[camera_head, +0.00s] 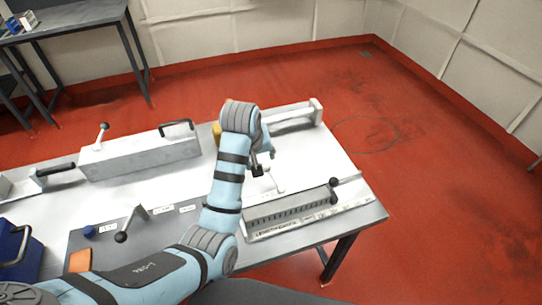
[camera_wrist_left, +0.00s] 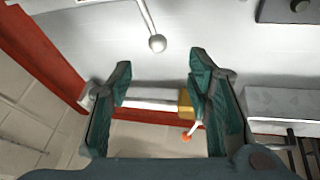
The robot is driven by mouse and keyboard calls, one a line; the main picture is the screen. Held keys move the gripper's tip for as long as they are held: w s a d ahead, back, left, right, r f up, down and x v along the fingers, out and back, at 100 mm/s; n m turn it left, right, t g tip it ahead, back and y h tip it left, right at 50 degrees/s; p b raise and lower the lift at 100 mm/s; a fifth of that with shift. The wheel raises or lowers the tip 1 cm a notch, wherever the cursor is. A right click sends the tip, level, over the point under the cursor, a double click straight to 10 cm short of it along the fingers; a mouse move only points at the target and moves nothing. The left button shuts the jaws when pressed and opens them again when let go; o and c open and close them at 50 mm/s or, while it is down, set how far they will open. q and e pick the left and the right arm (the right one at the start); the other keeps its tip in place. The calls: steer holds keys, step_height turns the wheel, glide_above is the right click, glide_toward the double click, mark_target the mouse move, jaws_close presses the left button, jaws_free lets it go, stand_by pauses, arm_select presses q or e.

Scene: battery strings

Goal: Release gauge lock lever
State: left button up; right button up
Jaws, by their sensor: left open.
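My left gripper (camera_head: 262,165) hangs over the white bench top, partly hidden by its own wrist. In the left wrist view the gripper (camera_wrist_left: 160,72) is open, with nothing between its fingers. A thin lever with a grey ball end (camera_wrist_left: 157,43) lies just beyond the fingertips, apart from them. A second small lever with a red tip (camera_wrist_left: 187,136) stands by a yellow block (camera_wrist_left: 186,100) on a pale bar (camera_wrist_left: 150,97), seen between the fingers and lower down. I cannot tell which lever is the gauge lock. My right gripper is not in view.
A slotted tray (camera_head: 290,211) with a black knob (camera_head: 333,181) sits at the front right. A grey box (camera_head: 140,155) with a black handle stands left of my arm. A black-knobbed lever (camera_head: 121,237) and a blue case (camera_head: 18,250) are at the front left.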

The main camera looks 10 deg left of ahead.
mark_target(265, 167)
arm_select(q)
steer(key=b+x, duration=0.2)
steer(key=x, duration=0.6)
steer(key=shift+b, duration=0.3)
steer(key=x, duration=0.2)
steer(key=b+x, duration=0.1)
steer(key=x, duration=0.2)
steer(key=shift+w+d+b, duration=0.1)
steer(key=shift+w+b, duration=0.2)
steer(key=shift+w, duration=0.15)
steer(key=shift+w+f, duration=0.1)
steer(key=shift+f, duration=0.05)
